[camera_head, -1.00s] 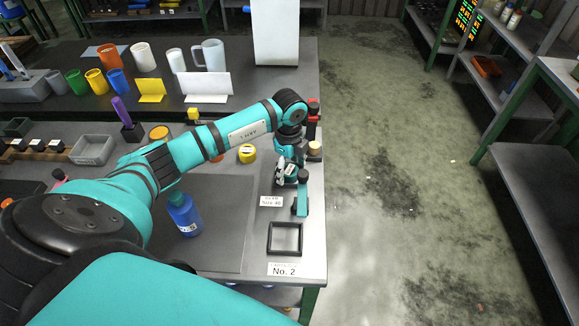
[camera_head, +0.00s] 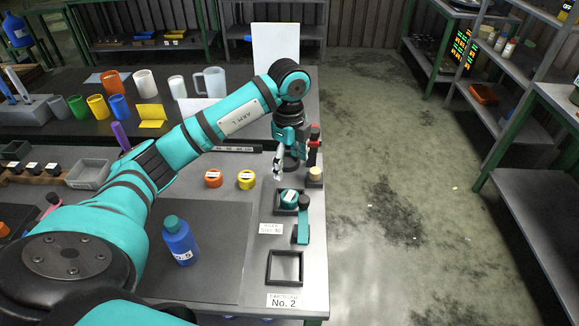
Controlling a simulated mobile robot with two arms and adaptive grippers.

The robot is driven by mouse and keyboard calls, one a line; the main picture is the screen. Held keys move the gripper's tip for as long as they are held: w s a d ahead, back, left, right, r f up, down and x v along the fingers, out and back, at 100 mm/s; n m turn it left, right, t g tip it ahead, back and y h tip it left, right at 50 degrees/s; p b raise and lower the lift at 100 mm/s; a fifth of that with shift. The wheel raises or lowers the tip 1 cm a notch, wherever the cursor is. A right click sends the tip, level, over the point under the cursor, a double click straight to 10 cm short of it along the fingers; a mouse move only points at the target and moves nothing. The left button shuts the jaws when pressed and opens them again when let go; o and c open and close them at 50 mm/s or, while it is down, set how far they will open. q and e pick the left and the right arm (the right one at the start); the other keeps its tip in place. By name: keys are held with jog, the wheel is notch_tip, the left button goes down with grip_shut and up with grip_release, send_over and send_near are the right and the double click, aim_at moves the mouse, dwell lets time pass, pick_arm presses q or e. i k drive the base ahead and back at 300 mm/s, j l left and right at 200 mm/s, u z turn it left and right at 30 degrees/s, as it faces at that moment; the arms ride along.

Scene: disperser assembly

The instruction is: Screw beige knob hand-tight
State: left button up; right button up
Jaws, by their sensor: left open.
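The beige knob (camera_head: 315,172) is a small pale cylinder on a dark base near the table's right edge. A red and black upright part (camera_head: 314,147) stands right behind it. My left gripper (camera_head: 279,170) is open, just left of the knob and apart from it, its fingers pointing down. Whether the knob is fully seated is too small to tell. My right gripper is out of view.
A teal and black piece (camera_head: 302,222) stands in front of the holder, with an empty black square frame (camera_head: 285,252) nearer. A blue bottle (camera_head: 180,241) stands on the dark mat.

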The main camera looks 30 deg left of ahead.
aim_at(315, 172)
jog(key=u, duration=1)
